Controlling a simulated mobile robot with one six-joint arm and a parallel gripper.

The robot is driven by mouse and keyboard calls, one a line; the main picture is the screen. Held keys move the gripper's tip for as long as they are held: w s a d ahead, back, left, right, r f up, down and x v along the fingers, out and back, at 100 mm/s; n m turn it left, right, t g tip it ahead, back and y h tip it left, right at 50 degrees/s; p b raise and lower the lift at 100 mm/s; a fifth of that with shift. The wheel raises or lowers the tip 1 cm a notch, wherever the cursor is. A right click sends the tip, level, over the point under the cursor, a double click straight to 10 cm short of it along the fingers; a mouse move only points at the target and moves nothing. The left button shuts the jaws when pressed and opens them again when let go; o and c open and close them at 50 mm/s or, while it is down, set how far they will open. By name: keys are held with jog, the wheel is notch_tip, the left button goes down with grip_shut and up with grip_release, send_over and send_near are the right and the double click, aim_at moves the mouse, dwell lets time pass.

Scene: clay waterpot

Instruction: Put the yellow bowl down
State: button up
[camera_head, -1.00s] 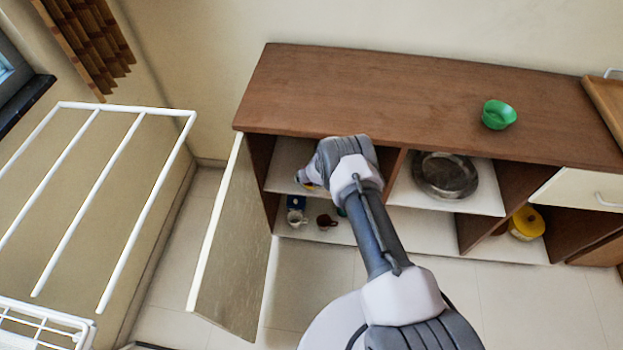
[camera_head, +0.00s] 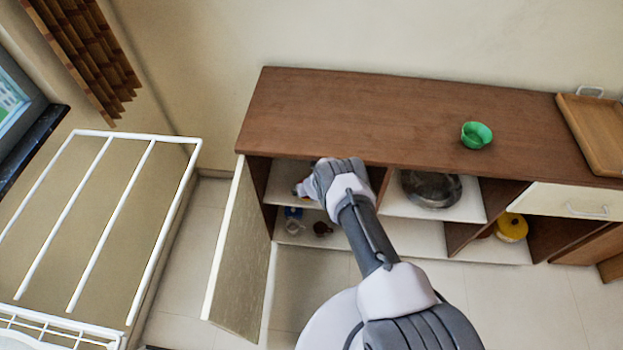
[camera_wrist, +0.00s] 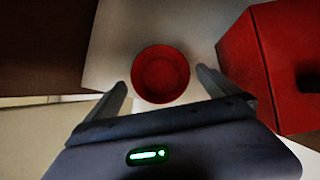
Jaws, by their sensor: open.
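A round red bowl (camera_wrist: 160,74) sits on a pale shelf (camera_wrist: 112,45) in the wrist view, seen from above. My gripper (camera_wrist: 162,80) is open, with one finger on each side of the bowl; whether the fingers touch it I cannot tell. In the head view my wrist reaches into the upper left compartment of the cabinet (camera_head: 330,105), and my fingers are mostly hidden. I see no clearly yellow bowl; a yellow pot (camera_head: 512,227) stands in the lower right compartment.
A red box (camera_wrist: 285,65) stands close right of my gripper. The cabinet door (camera_head: 238,255) hangs open at left. A metal pan (camera_head: 431,188) lies in the middle compartment. A green bowl (camera_head: 476,135) and wooden tray (camera_head: 597,130) are on top. Small cups (camera_head: 322,228) stand below.

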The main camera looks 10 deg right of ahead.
jog(key=p+v, duration=0.7)
jog(key=p, duration=0.2)
jog(key=shift+s+r+p, duration=0.15)
jog(key=shift+r+p, duration=0.05)
jog(key=shift+p, duration=0.15)
jog(key=shift+f, duration=0.1)
